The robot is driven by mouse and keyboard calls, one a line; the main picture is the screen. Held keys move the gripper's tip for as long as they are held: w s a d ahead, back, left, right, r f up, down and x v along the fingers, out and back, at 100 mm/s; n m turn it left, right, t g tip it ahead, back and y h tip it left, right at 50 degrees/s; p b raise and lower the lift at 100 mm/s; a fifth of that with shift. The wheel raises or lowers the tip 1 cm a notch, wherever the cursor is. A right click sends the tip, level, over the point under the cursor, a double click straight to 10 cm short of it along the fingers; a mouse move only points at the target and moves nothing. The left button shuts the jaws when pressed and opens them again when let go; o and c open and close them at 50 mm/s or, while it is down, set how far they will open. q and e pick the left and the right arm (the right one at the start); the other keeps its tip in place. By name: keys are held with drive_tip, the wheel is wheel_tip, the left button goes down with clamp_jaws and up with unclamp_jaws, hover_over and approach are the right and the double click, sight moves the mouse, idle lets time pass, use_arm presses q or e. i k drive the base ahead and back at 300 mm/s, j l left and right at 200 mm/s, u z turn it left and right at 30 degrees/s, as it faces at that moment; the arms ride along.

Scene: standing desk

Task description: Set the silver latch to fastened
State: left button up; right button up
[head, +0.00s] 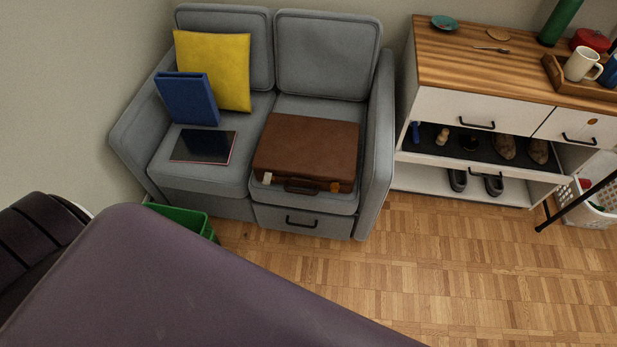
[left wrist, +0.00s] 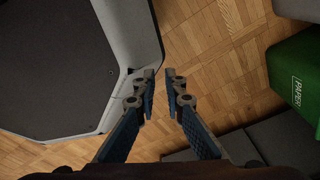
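A brown suitcase (head: 308,148) lies flat and closed on the right seat of the grey sofa, its handle (head: 302,187) towards the front. A pale silver latch (head: 266,179) is at the left of its front edge. An orange-brown latch (head: 336,187) is at the right. The silver latch is too small to tell whether it is fastened. My left gripper (left wrist: 162,73) shows only in the left wrist view. Its fingertips are apart with nothing between them, above the parquet floor and away from the suitcase. My right gripper is not in view.
The grey sofa (head: 327,84) also holds a yellow cushion (head: 233,70), a blue binder (head: 187,100) and a dark tablet-like item (head: 203,146). A green paper bin (head: 185,219) stands before it; it also shows in the left wrist view (left wrist: 297,75).

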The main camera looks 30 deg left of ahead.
sight(267, 176)
drive_tip(key=u, duration=1.2)
